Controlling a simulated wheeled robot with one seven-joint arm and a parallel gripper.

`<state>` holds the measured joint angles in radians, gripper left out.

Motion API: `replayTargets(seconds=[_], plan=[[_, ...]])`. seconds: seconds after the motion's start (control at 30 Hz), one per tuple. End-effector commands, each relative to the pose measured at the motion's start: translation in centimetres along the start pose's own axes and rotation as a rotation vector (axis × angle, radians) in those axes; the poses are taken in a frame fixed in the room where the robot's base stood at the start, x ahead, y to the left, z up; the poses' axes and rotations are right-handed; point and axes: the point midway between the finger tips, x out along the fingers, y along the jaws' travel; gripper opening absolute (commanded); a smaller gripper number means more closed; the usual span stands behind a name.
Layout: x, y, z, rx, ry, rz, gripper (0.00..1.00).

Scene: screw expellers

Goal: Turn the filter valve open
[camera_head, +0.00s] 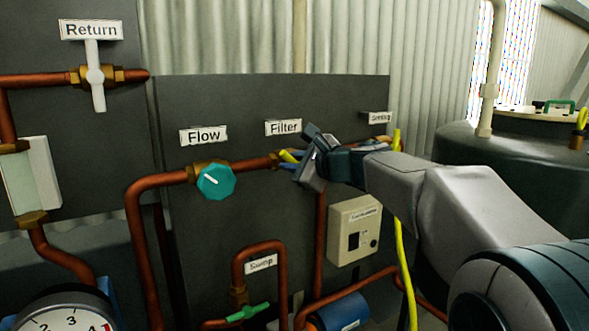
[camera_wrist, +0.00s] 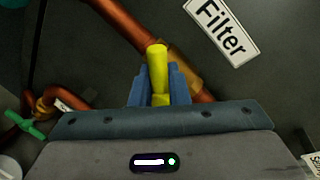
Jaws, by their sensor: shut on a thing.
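The filter valve has a yellow handle (camera_wrist: 157,62) on a brass body (camera_wrist: 184,68) set in a copper pipe. The "Filter" label (camera_wrist: 222,27) is on the dark panel beside it, and it also shows in the head view (camera_head: 283,127). My gripper (camera_wrist: 158,88) is shut on the yellow handle, with a blue finger on each side of it. In the head view my gripper (camera_head: 292,165) reaches in from the right, below the label. Only a little yellow (camera_head: 288,156) shows there, and my gripper hides most of the valve.
The teal flow knob (camera_head: 215,180) is left of my gripper. A beige box (camera_head: 354,229) is below it. A green sump valve handle (camera_head: 248,312) sits low on the panel. A yellow cable (camera_head: 402,245) hangs close to my arm. The white return handle (camera_head: 96,76) is at upper left.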

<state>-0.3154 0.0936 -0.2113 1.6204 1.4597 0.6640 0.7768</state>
Motion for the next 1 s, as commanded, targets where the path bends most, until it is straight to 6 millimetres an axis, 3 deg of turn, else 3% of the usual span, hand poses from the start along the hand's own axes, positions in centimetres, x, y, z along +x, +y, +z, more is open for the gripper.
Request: replayTargets(seconds=[0.6,1.0], plan=[[0.21,0.92,-0.46,-0.53,0.144,-0.003,0.0],[0.23,1.04,-0.55,-0.707,0.192,-0.003,0.0]])
